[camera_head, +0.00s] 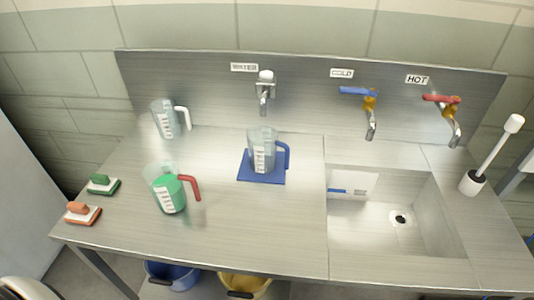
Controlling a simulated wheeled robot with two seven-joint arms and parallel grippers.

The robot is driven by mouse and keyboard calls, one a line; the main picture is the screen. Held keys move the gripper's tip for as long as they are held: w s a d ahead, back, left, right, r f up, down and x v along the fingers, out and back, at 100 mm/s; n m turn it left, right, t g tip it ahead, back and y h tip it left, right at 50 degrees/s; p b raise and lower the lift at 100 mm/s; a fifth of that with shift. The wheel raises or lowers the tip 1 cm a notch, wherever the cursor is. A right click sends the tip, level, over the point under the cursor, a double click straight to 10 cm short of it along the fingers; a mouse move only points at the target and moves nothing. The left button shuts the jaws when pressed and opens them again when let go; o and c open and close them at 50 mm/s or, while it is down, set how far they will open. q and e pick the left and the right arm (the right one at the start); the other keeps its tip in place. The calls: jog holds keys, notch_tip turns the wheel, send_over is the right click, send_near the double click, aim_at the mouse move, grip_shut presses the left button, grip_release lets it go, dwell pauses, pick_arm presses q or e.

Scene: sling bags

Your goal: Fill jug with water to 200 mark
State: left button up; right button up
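A clear jug with a blue handle (262,150) stands upright on a blue mat (247,178), below the tap labelled WATER (264,88). It has a white scale on its side; its water level is too small to tell. A clear jug with a white handle (164,119) stands at the back left. A clear jug with a red handle (167,191) holds green liquid at the front left. No stream of water shows under the WATER tap. Neither of my grippers is in view.
A blue-levered COLD tap (369,108) and red-levered HOT tap (450,117) hang over a steel sink (377,240). A white-handled brush (492,158) stands at right. Green (103,183) and orange (83,212) scrubbing brushes lie at left. Front middle of the counter (255,225) is clear.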

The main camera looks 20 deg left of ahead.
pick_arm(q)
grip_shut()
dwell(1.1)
